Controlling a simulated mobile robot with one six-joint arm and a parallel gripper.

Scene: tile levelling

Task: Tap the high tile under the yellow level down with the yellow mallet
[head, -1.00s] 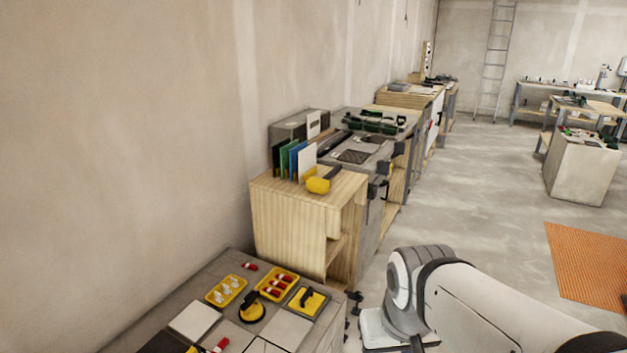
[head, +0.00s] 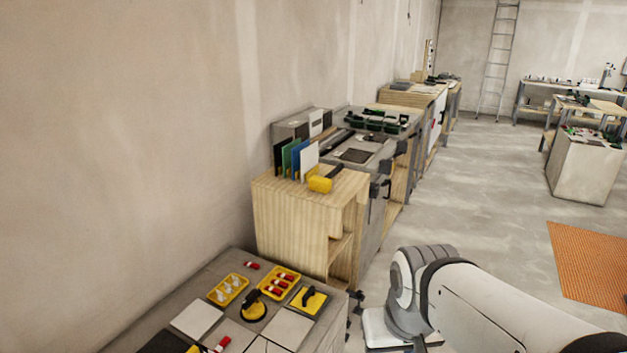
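The yellow mallet (head: 321,183) lies on top of the wooden cabinet (head: 300,215), its dark handle pointing back and to the right. Tiles (head: 289,327) lie on the grey bench at the bottom left, and another pale tile (head: 197,318) lies further left. Which tile sits high cannot be told. My gripper is out of view; only a white and grey part of my arm shows at the lower right.
Yellow trays (head: 228,290) with small parts, a yellow-and-black round tool (head: 253,306) and a yellow float (head: 308,298) are on the bench. Coloured boards (head: 296,158) stand behind the mallet. Grey floor (head: 460,200) is open to the right, with an orange mat (head: 592,265).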

